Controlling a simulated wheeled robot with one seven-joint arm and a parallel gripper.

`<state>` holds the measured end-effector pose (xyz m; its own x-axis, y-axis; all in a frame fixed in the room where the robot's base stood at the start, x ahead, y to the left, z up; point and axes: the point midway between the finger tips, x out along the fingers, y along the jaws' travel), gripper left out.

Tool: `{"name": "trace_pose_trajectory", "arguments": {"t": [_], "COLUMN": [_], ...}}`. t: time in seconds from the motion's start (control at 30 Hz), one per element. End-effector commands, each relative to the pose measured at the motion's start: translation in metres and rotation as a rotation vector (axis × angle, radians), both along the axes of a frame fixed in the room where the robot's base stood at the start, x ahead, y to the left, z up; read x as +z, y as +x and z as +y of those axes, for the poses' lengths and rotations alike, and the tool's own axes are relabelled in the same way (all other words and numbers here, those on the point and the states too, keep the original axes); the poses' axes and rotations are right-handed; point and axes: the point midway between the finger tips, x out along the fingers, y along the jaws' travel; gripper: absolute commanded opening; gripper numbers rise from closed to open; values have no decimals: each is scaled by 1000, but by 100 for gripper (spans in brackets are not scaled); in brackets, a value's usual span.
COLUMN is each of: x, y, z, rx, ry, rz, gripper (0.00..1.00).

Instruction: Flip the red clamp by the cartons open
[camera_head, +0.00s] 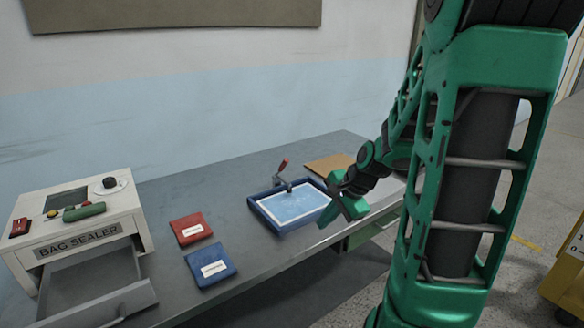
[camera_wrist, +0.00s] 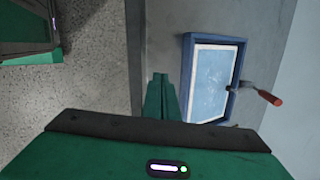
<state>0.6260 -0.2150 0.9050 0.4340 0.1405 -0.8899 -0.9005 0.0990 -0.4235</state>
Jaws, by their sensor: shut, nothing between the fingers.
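The red-handled clamp (camera_head: 284,164) is mounted at the far edge of a blue-framed tray (camera_head: 263,217) on the grey bench. Its red handle stands up, tilted, and its metal arm reaches toward the pale blue sheet in the tray. In the wrist view the clamp handle (camera_wrist: 269,97) sticks out past the right side of the tray (camera_wrist: 187,75). My gripper (camera_head: 327,221) is at the tray's right front side, apart from the clamp. In the wrist view my gripper's fingers (camera_wrist: 160,78) are together and empty, left of the tray.
A tan flat board (camera_head: 328,165) lies behind the tray. A red packet (camera_head: 190,225) and a blue packet (camera_head: 210,266) lie left of it. A bag sealer (camera_head: 75,225) stands at the left end. The wall (camera_head: 200,120) runs behind the bench.

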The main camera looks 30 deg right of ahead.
Motion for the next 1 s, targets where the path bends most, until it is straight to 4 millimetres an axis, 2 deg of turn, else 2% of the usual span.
{"name": "trace_pose_trajectory", "arguments": {"t": [0.17,0.3,0.4,0.5,0.67,1.0], "x": [2,21,39,56,73,77], "y": [45,76,91,100,106,107], "z": [-15,-33,-49,-65,-80,-83], "rx": [-303,-531,-668,-768,-855,-872], "ry": [273,520,688,828,961,989], "rz": [-138,-253,-325,-382,-432,-440], "gripper": [0,0,0,0,0,0]}}
